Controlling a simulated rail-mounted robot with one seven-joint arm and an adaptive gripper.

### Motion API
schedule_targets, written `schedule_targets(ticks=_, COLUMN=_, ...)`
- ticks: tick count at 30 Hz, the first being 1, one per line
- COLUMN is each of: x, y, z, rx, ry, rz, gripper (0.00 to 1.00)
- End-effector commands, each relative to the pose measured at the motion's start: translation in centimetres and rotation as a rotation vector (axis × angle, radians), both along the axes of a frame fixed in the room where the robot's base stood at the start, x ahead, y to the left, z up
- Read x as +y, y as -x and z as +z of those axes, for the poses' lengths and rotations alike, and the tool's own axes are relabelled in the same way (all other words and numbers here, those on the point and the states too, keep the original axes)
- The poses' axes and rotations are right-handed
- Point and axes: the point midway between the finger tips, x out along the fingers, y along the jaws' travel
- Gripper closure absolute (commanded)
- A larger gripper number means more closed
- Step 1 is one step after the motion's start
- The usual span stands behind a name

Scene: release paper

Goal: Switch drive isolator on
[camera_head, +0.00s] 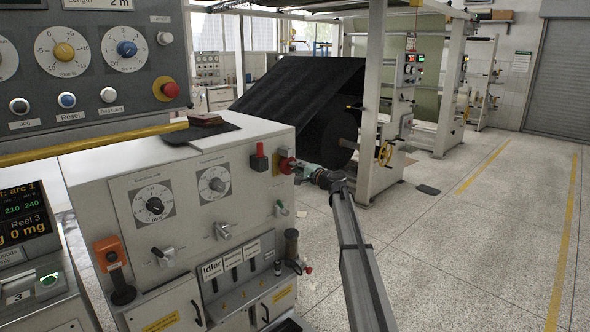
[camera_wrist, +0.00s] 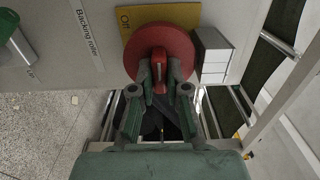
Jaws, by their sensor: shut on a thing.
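The drive isolator (camera_head: 286,162) is a red rotary switch at the right end of the grey machine cabinet. In the wrist view it is a red disc (camera_wrist: 138,50) with a raised red handle (camera_wrist: 159,62) on a yellow plate (camera_wrist: 190,13) marked "Off". My gripper (camera_wrist: 159,80) has one finger on each side of the handle and is shut on it. The handle lies along the picture's vertical. In the head view my gripper (camera_head: 300,169) reaches the isolator from the right, and its fingertips are too small to make out.
A grey block (camera_wrist: 212,50) sits close beside the isolator. The grey cabinet (camera_head: 190,165) carries dials, levers and a small red switch (camera_head: 259,158) nearby. A large black roll (camera_head: 330,140) stands behind. Open floor (camera_head: 480,230) lies to the right.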

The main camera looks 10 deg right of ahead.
Motion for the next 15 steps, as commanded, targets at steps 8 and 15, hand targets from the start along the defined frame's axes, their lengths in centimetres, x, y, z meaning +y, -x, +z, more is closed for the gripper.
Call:
schedule_targets(ticks=8, x=-0.01, y=-0.11, z=0.13, rx=0.002, ry=-0.007, rz=-0.001, gripper=1.00)
schedule_targets(ticks=15, x=0.00, y=-0.09, z=0.10, rx=0.001, ry=-0.005, rz=-0.001, gripper=0.60)
